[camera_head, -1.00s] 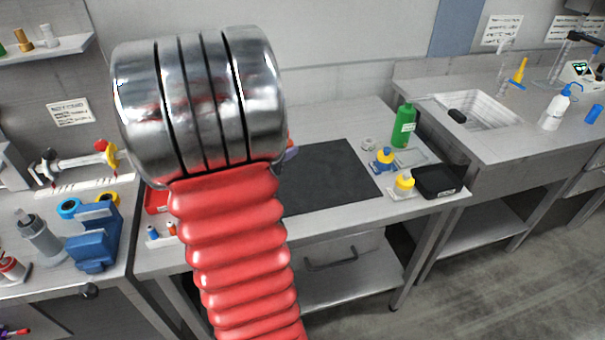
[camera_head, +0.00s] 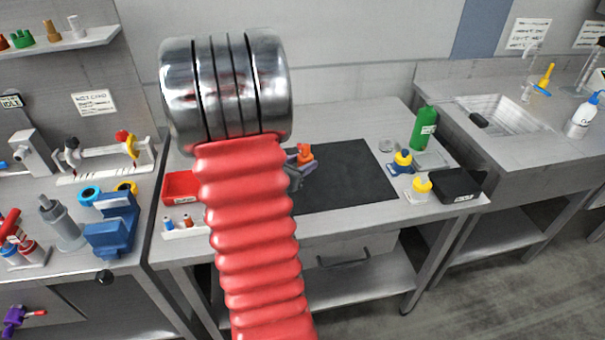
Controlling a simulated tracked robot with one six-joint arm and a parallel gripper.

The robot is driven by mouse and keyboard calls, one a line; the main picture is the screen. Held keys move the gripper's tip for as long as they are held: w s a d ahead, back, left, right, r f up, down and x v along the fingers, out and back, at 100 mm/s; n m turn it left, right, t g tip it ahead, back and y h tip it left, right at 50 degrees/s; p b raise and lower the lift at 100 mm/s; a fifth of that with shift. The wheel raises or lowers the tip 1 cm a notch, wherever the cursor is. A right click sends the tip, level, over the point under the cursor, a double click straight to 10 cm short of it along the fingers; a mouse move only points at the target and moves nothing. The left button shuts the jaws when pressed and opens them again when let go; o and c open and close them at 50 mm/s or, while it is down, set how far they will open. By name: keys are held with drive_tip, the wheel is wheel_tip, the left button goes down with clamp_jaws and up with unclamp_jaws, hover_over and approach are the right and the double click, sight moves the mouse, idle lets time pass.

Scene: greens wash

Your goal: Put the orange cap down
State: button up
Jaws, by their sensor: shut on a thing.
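The orange cap (camera_head: 305,152) shows just right of my red ribbed arm, above the left part of the dark mat (camera_head: 345,174). My gripper (camera_head: 302,164) is shut on the cap. Most of the gripper is hidden behind my arm; only its grey end shows. I cannot tell whether the cap touches the mat or is held above it.
A red bin (camera_head: 179,187) and a small rack (camera_head: 182,230) stand left of my arm. The mat's middle and right are clear.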

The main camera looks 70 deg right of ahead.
drive_tip(key=shift+f, duration=2.05)
drive_tip(key=o, duration=1.2)
drive_tip(key=shift+a, duration=0.1)
drive_tip(key=v, duration=1.2)
drive_tip(key=shift+r, duration=0.1)
